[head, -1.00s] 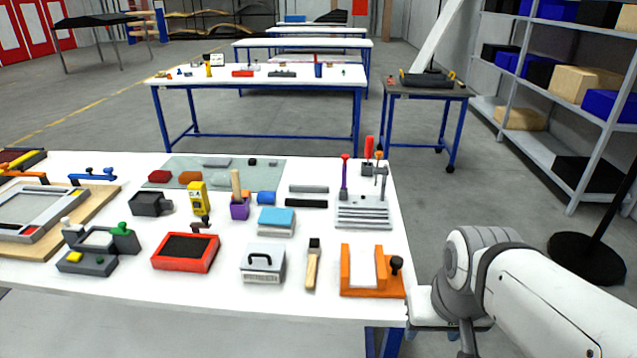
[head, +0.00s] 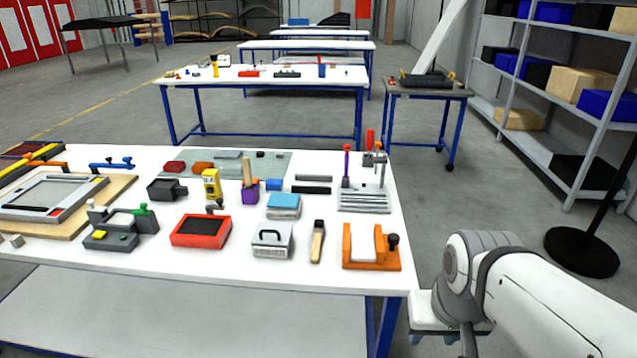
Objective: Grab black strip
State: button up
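The black strip (head: 311,190) is a short, thin dark bar lying flat on the white tabletop (head: 345,283). It lies just in front of a similar grey strip (head: 313,178), parallel to it and a small gap apart. To its right is a grey slotted block (head: 364,202) with upright screwdrivers. A blue-topped block (head: 284,201) is in front of it to the left. Nothing touches or covers the black strip. My white arm shows at the lower right, off the table's right edge. My gripper's fingers are not visible.
The tabletop is crowded: a red-framed black pad (head: 200,232), a yellow device (head: 211,184), a wooden-handled brush (head: 317,245) and an orange holder (head: 371,262) stand around. A dark-topped cart (head: 430,90) and shelves (head: 560,130) are beyond on the right, with open floor between.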

aim_at(322, 190)
jog(key=k, duration=0.95)
jog(key=u, duration=0.65)
jog(key=i, duration=0.8)
jog(key=u, duration=0.55)
jog(key=i, duration=0.8)
jog(key=z, duration=0.6)
jog(key=i, duration=0.6)
jog(key=z, duration=0.65)
